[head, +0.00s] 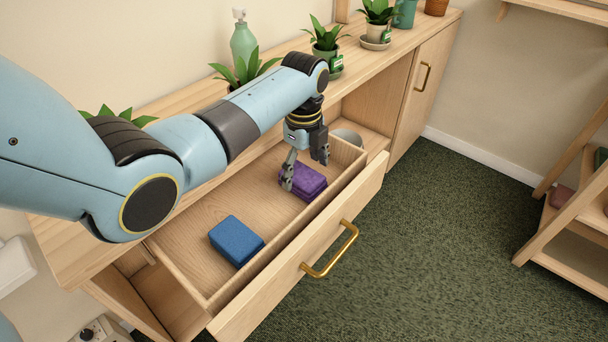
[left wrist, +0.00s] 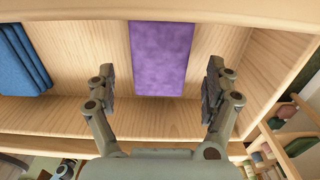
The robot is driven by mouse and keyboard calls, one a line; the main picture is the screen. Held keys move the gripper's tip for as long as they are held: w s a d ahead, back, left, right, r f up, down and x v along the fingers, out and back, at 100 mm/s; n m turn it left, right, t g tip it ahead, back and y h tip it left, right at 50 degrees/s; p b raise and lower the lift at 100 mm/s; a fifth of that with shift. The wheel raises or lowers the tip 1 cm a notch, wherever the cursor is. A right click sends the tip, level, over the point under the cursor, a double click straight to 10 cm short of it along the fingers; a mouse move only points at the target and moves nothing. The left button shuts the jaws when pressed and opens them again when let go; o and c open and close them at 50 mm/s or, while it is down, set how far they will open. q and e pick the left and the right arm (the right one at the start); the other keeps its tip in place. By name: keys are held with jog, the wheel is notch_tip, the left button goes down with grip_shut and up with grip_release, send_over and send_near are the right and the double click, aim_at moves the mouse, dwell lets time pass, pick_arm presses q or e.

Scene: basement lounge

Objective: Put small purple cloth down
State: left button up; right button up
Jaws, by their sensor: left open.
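The small purple cloth (head: 304,182) is a folded stack lying in the open drawer (head: 183,243), towards its right end. My left gripper (head: 305,170) is over the cloth with its fingers pointing down. In the left wrist view the purple cloth (left wrist: 158,58) lies between and beyond the two spread fingers (left wrist: 162,85), with a gap on each side. The gripper is open and does not hold the cloth. My right gripper is in neither view.
A folded blue cloth (head: 236,241) lies in the same drawer, left of the purple one. The drawer front has a brass handle (head: 330,250). Potted plants (head: 325,38) and a green bottle (head: 243,42) stand on the cabinet top. Bare drawer floor lies between the cloths.

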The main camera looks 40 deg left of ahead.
aim_at(302, 176)
pick_arm(q)
notch_tip(302, 176, up, 8)
jog(key=p, duration=0.1)
jog(key=shift+s, duration=0.15)
jog(key=shift+a, duration=0.1)
dwell(0.4)
